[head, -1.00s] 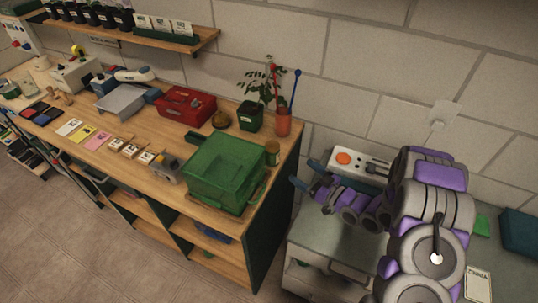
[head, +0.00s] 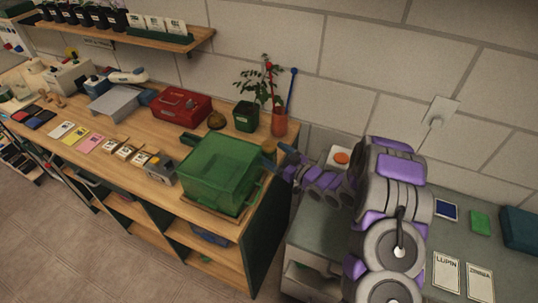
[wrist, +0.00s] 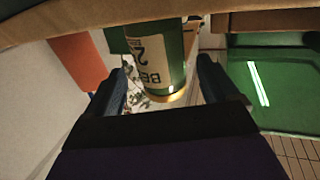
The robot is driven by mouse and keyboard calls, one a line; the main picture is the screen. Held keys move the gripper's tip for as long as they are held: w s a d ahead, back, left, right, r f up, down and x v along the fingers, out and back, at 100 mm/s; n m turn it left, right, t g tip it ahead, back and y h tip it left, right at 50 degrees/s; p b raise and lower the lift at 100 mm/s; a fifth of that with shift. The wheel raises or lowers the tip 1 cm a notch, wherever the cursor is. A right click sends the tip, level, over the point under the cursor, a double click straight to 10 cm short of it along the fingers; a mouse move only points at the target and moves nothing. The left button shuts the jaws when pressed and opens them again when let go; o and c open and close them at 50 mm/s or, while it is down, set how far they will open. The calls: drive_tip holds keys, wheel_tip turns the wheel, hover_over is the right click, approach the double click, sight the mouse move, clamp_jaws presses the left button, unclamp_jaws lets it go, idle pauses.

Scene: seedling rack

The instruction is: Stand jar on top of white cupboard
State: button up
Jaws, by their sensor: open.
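The jar (head: 268,150) stands at the right end of the wooden bench, beside the green lidded box, partly hidden in the head view. In the wrist view the jar (wrist: 158,60) is green with a pale lettered label and a gold lid. My gripper (head: 283,158) is at the jar's right side. In the wrist view my gripper (wrist: 164,65) is open, with a finger on each side of the jar and gaps visible. The white cupboard (head: 318,279) stands right of the bench; its grey-green top (head: 309,232) is partly hidden by my arm.
The green box (head: 218,172) is close left of the jar. An orange pot (head: 279,122) with a blue-handled tool stands behind it, near a potted plant (head: 245,116). On the cupboard are an orange-buttoned device (head: 341,158), seed packets (head: 446,272) and a green block (head: 480,222).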

sight(265, 148)
drive_tip(key=shift+b+x, duration=0.7)
drive_tip(key=shift+x, duration=1.75)
drive_tip(key=shift+s+a, duration=0.1)
drive_tip(key=shift+c, duration=0.3)
drive_tip(key=c, duration=1.2)
drive_tip(key=shift+o, duration=0.2)
wheel_tip(265, 148, up, 17)
drive_tip(key=p, duration=0.4)
drive_tip(key=w+d+r+m+t+h, duration=0.5)
drive_tip(key=d+r+h, duration=0.25)
drive_tip(key=d, duration=0.25)
drive_tip(key=d+r+m+t+h, duration=0.25)
drive_tip(key=d+m+h, duration=0.3)
drive_tip(key=d, duration=0.45)
drive_tip(key=s+f, duration=0.4)
drive_tip(key=f, duration=0.3)
drive_tip(key=s+f+h, duration=0.1)
drive_tip(key=s+f, duration=0.4)
drive_tip(key=f, duration=0.3)
drive_tip(key=shift+d+g, duration=0.3)
drive_tip(key=shift+g, duration=0.15)
